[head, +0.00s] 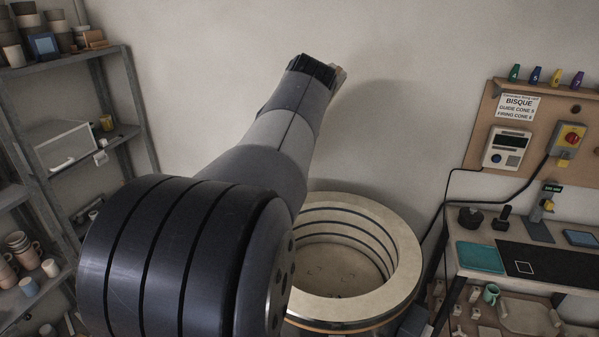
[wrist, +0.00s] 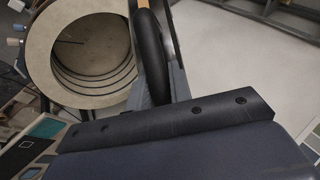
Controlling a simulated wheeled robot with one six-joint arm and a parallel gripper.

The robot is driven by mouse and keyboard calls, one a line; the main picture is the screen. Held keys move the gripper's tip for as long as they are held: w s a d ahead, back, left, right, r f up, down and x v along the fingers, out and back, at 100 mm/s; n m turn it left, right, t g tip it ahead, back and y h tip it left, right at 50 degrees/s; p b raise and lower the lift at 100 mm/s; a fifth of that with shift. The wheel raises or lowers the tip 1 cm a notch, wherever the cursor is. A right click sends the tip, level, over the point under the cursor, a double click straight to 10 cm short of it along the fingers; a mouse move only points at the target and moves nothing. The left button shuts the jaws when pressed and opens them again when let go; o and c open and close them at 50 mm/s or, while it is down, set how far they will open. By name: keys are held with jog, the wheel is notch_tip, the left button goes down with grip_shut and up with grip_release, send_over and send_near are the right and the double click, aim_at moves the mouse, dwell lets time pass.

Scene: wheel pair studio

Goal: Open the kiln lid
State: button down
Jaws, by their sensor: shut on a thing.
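The round kiln (head: 402,262) stands open against the wall. Its cream rim, ringed inner wall and floor show, and no lid lies over it. The open kiln (wrist: 62,88) also shows at the upper left of the wrist view. My gripper (wrist: 158,75) is shut on a black curved bar, which looks like the lid handle (wrist: 149,45). The lid's face is not clearly visible in either view.
A grey shelf (head: 75,60) with pots stands at the left. At the right is a bench (head: 480,262) with a teal item and dark mat. Above it a wall board (head: 480,130) carries a controller (head: 507,148) and a red switch (head: 571,138). The wall is close behind.

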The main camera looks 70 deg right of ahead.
jog(key=w+a+r+g, duration=0.1)
jog(key=w+r, duration=0.4)
jog(key=w, duration=0.9)
jog(key=shift+n+g, duration=0.4)
jog(key=shift+g, duration=0.5)
jog(key=shift+a, duration=0.1)
jog(key=c, duration=1.4)
grip_release()
jog(key=shift+c, duration=0.2)
jog(key=shift+o, duration=0.7)
jog(key=shift+r, duration=0.1)
jog(key=v, duration=1)
jog(key=shift+r, duration=0.4)
